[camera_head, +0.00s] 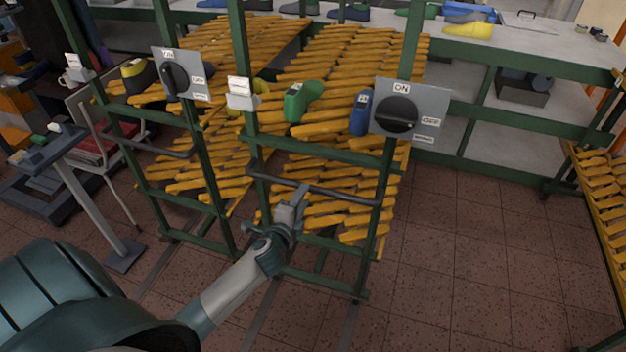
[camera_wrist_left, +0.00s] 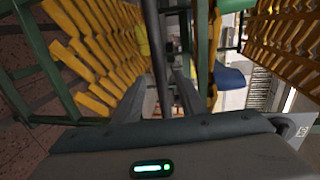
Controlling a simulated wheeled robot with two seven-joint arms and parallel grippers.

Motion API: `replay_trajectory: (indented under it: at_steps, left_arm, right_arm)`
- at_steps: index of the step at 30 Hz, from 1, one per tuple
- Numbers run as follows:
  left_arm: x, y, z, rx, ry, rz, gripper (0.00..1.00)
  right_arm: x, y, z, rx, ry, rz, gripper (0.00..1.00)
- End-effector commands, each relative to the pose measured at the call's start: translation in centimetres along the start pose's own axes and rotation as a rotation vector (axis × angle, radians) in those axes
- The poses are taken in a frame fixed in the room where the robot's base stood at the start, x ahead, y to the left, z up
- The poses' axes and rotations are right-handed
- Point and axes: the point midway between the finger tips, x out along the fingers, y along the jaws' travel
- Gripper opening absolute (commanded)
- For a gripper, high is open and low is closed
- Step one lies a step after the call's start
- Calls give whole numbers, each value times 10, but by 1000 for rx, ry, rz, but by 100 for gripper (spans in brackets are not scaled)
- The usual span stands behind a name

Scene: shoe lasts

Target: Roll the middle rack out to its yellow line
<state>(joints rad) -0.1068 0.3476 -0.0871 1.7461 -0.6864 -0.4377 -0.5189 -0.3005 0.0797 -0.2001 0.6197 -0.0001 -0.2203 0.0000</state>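The middle rack (camera_head: 385,225) has a green frame filled with rows of orange lasts. A dark horizontal handle (camera_head: 335,193) crosses its front. A grey panel (camera_head: 437,100) with a black ON/OFF knob (camera_head: 396,114) is on its right post. My left gripper (camera_head: 297,198) is at the left half of the handle. In the left wrist view its two fingers (camera_wrist_left: 163,88) stand apart, with a dark bar running between them; firm contact does not show. No yellow floor line can be made out. My right gripper is not in view.
Another green rack (camera_head: 205,160) with its own knob and handle stands close on the left. A further rack (camera_head: 600,205) is at the right edge. Floor rails (camera_head: 349,325) run forward from the middle rack. The tiled floor (camera_head: 470,250) to its right is clear. A workbench (camera_head: 520,45) stands behind.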

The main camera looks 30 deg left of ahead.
Motion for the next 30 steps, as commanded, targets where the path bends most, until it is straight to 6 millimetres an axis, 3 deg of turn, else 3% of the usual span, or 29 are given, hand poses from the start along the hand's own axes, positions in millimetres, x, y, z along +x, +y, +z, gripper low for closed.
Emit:
replay_trajectory:
  at_steps: [15, 22, 30]
  left_arm:
    - [82, 0, 0, -1, 0, 0, 37]
    - [99, 0, 0, -2, 0, 1, 37]
    - [102, 0, 0, -2, 1, 0, 37]
  right_arm:
    - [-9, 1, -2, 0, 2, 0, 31]
    - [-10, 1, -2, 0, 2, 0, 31]
    - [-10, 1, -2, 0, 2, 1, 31]
